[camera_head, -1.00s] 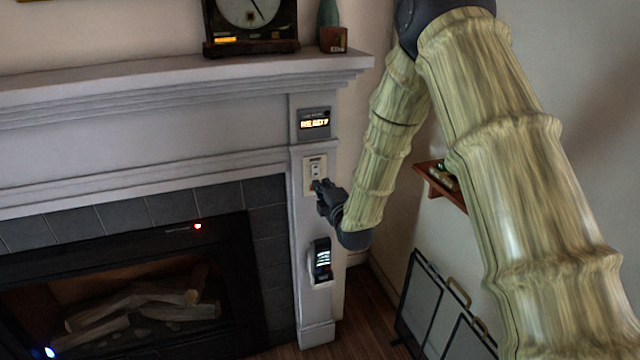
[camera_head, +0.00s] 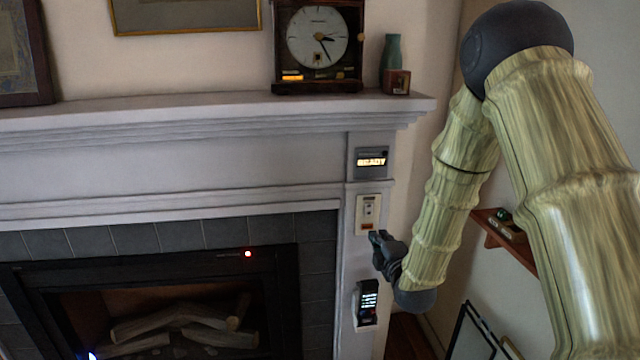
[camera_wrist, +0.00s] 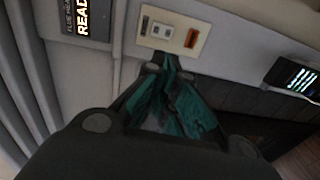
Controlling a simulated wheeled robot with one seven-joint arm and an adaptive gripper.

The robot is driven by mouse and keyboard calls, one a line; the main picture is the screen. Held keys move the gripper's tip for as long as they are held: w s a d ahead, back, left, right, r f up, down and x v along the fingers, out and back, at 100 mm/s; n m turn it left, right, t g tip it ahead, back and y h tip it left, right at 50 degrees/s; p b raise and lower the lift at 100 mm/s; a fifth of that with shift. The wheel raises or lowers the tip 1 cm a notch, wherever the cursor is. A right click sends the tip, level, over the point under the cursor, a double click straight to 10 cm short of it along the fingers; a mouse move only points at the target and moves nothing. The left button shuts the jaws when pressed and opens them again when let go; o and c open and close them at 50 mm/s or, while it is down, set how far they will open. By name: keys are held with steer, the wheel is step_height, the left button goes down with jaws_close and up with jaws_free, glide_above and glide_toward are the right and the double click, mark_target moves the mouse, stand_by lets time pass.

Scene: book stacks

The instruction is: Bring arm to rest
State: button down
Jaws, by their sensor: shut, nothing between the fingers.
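My gripper (camera_head: 378,240) is in front of the fireplace's right pillar in the head view, close to a cream switch plate (camera_head: 368,215). In the wrist view my gripper (camera_wrist: 168,70) is shut and empty, its fingers together just below the plate (camera_wrist: 172,33). The plate carries a pale switch and an orange-red button or light. I cannot tell whether the fingertips touch the plate. My arm bends down from the upper right of the head view to the pillar.
A display reading READY (camera_head: 371,161) sits above the plate; a lit black handset (camera_head: 367,303) hangs below. The mantel (camera_head: 200,118) holds a clock (camera_head: 318,45) and a teal vase (camera_head: 391,52). A small wooden shelf (camera_head: 505,240) is right of my forearm. The fireplace (camera_head: 180,315) is left.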

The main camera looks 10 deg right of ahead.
steer(key=s+a+f+m+g, duration=0.1)
steer(key=s+f+m+g, duration=0.4)
steer(key=s+f, duration=0.8)
steer(key=s+f+m+g, duration=0.45)
steer(key=s+f, duration=0.45)
steer(key=f, duration=0.7)
steer(key=s+f+m+g, duration=0.2)
steer(key=s+f+m, duration=0.1)
steer(key=s, duration=0.6)
steer(key=s+f+m+g, duration=0.3)
steer(key=s+f, duration=0.1)
steer(key=s, duration=0.6)
steer(key=s+a+f+m+g+h, duration=0.1)
steer(key=s+f+m+g, duration=0.1)
steer(key=s, duration=0.8)
step_height(320, 180, down, 2)
steer(key=shift+s+f+m+g, duration=0.1)
steer(key=shift+s+m+g, duration=0.1)
steer(key=shift+m+g, duration=0.25)
